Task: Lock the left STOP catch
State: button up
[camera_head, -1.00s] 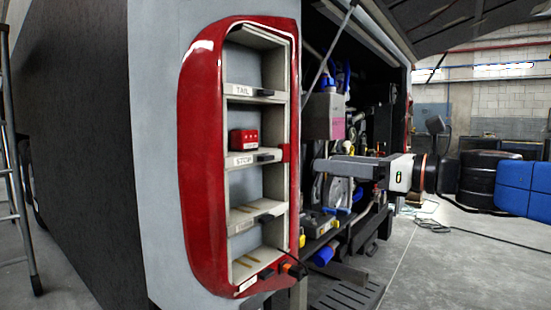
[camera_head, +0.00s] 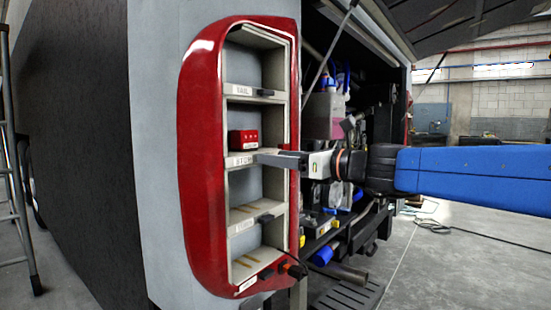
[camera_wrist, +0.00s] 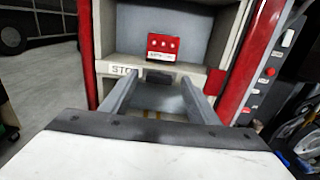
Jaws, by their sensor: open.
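The STOP shelf (camera_head: 236,160) is a pale ledge in the red-framed lamp housing (camera_head: 203,170). Its STOP label also shows in the wrist view (camera_wrist: 122,71). A red block (camera_head: 243,139) sits on this shelf, and it also shows in the wrist view (camera_wrist: 162,47). The dark catch (camera_wrist: 160,77) is on the shelf's front edge, right of the label. In the head view my fingers cover it. My gripper (camera_head: 262,156) is open, its two fingers (camera_wrist: 159,82) on either side of the catch in the wrist view. I cannot tell whether they touch it.
Shelves marked TAIL (camera_head: 244,91) and another below (camera_head: 242,228) have similar dark catches. A red piece (camera_wrist: 214,82) is on the right upright beside the shelf. An open engine bay (camera_head: 345,120) lies to the right.

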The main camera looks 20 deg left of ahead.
jog(key=shift+w+a, duration=0.2)
jog(key=shift+a, duration=0.5)
jog(key=shift+c, duration=0.6)
jog(key=c, duration=0.9)
jog(key=shift+c, duration=0.2)
jog(key=shift+n, duration=0.4)
jog(key=n, duration=1.7)
jog(key=shift+s+f, duration=0.2)
jog(key=shift+f, duration=0.1)
